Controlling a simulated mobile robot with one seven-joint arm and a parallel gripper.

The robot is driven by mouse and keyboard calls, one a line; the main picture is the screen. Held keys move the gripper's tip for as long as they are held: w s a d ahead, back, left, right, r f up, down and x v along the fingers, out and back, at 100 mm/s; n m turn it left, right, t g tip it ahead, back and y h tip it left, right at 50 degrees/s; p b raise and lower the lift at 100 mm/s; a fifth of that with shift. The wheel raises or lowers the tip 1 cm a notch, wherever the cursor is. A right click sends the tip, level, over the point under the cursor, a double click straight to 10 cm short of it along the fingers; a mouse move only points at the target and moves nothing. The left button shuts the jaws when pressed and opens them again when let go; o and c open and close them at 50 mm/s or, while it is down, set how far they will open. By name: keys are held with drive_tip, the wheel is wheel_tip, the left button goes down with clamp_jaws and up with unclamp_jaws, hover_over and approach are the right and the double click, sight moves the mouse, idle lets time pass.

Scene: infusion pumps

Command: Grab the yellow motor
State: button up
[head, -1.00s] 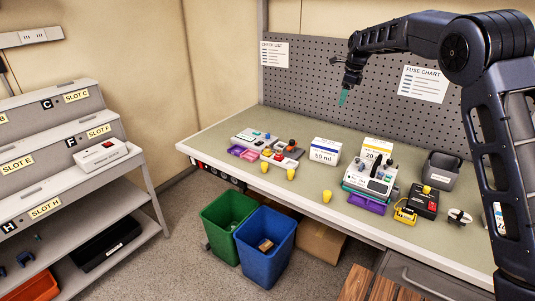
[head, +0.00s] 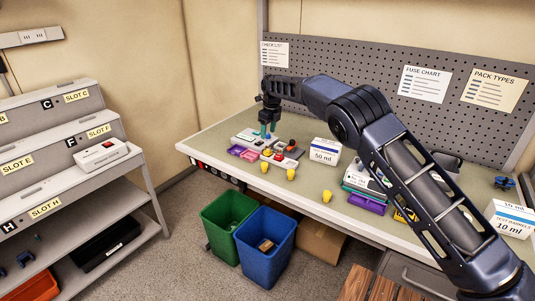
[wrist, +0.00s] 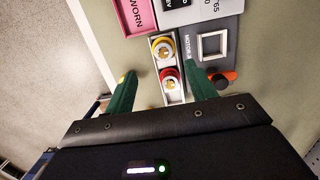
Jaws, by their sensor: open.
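The yellow motor (wrist: 162,47) is a round, yellow-rimmed part with a pale centre. It sits in a narrow light tray, in line with a red-rimmed motor (wrist: 169,77), beside a grey plate lettered "MOTOR". In the wrist view my gripper (wrist: 160,69) is open, its green fingers pointing toward the tray. One finger is left of the motors and the other right, with the red-rimmed motor nearer the palm and the yellow one just past the fingertips. Nothing is held. In the head view my gripper (head: 268,132) is above the bench's left end, over the small parts.
A pink "WORN" tray (wrist: 135,14) and an orange knob (wrist: 218,82) are near the motors. Yellow cups (head: 291,174) stand along the bench's front edge. A 50 ml box (head: 324,151) is to the right. Green (head: 228,218) and blue (head: 265,243) bins stand below.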

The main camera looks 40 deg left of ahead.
hover_over(267, 147)
wheel_tip(267, 147, down, 4)
drive_tip(key=shift+f, duration=0.1)
drive_tip(key=shift+w+a+f, duration=0.1)
drive_tip(key=shift+w+f, duration=0.05)
drive_tip(key=shift+f, duration=1.2)
drive_tip(key=shift+w+f, duration=0.15)
drive_tip(key=shift+f, duration=1.15)
drive_tip(key=shift+c, duration=0.3)
drive_tip(key=c, duration=1.1)
